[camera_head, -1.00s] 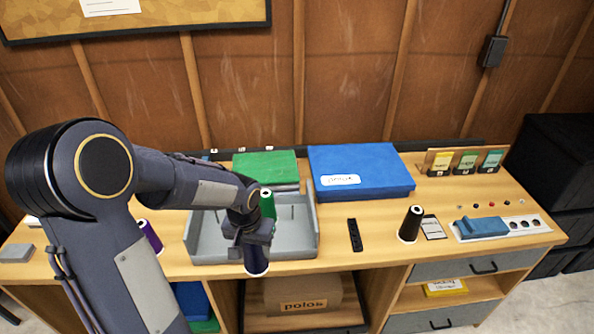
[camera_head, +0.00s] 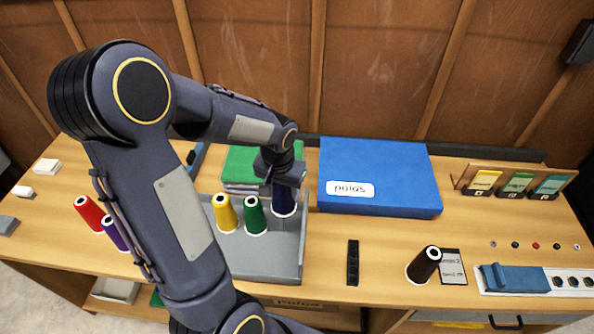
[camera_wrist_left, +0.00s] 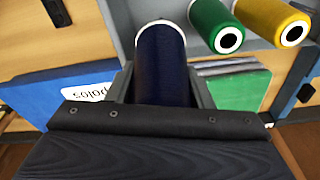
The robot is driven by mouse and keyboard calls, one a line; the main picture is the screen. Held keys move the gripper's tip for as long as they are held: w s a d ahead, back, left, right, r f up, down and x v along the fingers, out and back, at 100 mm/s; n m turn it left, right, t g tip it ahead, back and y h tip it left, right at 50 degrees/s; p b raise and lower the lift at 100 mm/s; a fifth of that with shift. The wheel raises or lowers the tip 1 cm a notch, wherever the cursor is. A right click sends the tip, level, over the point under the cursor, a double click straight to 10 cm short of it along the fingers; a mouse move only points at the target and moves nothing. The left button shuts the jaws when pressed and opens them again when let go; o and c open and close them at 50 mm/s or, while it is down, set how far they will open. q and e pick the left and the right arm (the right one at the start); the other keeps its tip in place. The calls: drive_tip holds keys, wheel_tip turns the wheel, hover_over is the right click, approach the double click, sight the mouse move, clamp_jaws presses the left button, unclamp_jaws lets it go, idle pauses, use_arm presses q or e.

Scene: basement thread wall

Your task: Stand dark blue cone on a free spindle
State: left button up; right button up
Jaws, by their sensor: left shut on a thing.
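My left gripper (camera_head: 284,181) is shut on the dark blue cone (camera_head: 284,203) and holds it about upright at the back right of the grey tray (camera_head: 262,267). In the left wrist view the cone (camera_wrist_left: 163,65) sits between the two fingers. A yellow cone (camera_head: 226,214) and a green cone (camera_head: 255,217) stand in the tray to its left. I cannot tell whether the dark blue cone's base touches the tray. No bare spindle shows clearly; my arm hides the tray's left part. My right gripper is not in view.
A blue box (camera_head: 378,178) is close to the right of the tray, and a green stack (camera_head: 245,165) lies behind it. A black cone (camera_head: 424,265) stands at the right; red (camera_head: 90,212) and purple (camera_head: 115,233) cones stand at the left.

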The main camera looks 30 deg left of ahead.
use_arm(q)
drive_tip(key=shift+f+b, duration=3.6)
drive_tip(key=shift+f, duration=1.05)
drive_tip(key=shift+f+b, duration=0.45)
drive_tip(key=shift+f, duration=0.05)
drive_tip(key=shift+f, duration=0.1)
